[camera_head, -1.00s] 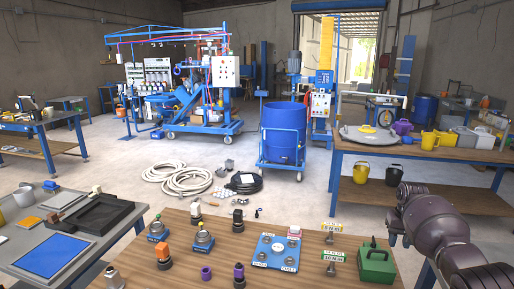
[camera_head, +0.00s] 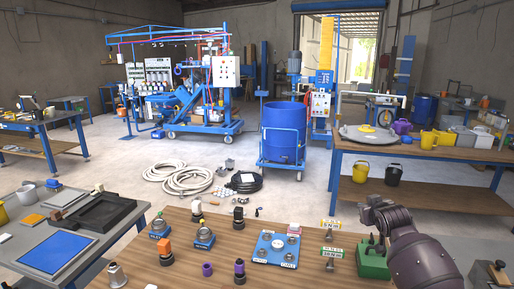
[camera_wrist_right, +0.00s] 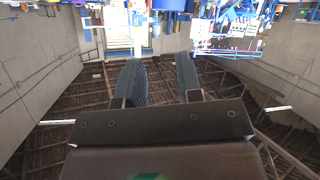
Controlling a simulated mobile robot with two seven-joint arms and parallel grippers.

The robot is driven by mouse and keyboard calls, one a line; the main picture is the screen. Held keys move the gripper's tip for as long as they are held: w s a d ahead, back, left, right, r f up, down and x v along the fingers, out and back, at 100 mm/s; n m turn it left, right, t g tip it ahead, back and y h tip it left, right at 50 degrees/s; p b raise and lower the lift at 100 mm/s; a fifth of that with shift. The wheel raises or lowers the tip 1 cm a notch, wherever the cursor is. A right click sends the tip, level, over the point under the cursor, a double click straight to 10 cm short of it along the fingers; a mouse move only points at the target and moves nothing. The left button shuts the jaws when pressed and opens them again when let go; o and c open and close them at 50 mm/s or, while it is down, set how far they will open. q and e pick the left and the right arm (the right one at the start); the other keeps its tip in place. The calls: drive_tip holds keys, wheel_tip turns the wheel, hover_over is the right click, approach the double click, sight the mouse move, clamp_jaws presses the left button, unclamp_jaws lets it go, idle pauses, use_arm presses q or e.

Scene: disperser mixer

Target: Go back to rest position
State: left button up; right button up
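My right arm (camera_head: 422,262) comes in from the lower right in the head view, its far end beside and partly in front of a green box (camera_head: 373,262) on the wooden table. My right gripper (camera_wrist_right: 157,65) shows in the right wrist view with its two dark fingers apart and nothing between them. That view is upside down, with the ceiling below and the workshop along the top. I cannot make out the right gripper's fingers in the head view. My left arm and gripper are not in view.
The near wooden table (camera_head: 215,272) carries fittings, a blue plate (camera_head: 276,251) and small labelled stands (camera_head: 331,238). A grey table (camera_head: 110,245) stands left, with a black tray (camera_head: 100,216).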

drive_tip(key=s+a+f+t+y, duration=0.1)
drive_tip(key=s+a+f, duration=0.15)
drive_tip(key=s, duration=0.45)
drive_tip(key=s+a+f+n+t+y, duration=0.1)
drive_tip(key=s+a+f, duration=0.1)
drive_tip(key=s+f, duration=0.35)
drive_tip(key=s+a+f, duration=0.2)
drive_tip(key=s+a, duration=0.1)
drive_tip(key=s, duration=0.5)
drive_tip(key=s+f+g, duration=0.1)
drive_tip(key=s+f, duration=0.3)
drive_tip(key=s, duration=0.4)
drive_tip(key=s+f+m+g, duration=0.1)
drive_tip(key=s+f, duration=0.4)
drive_tip(key=s, duration=0.3)
drive_tip(key=s+f+m+g+h, duration=0.1)
drive_tip(key=s+f, duration=0.3)
drive_tip(key=s, duration=0.4)
drive_tip(key=shift+d+f+g, duration=0.2)
drive_tip(key=shift+g, duration=0.1)
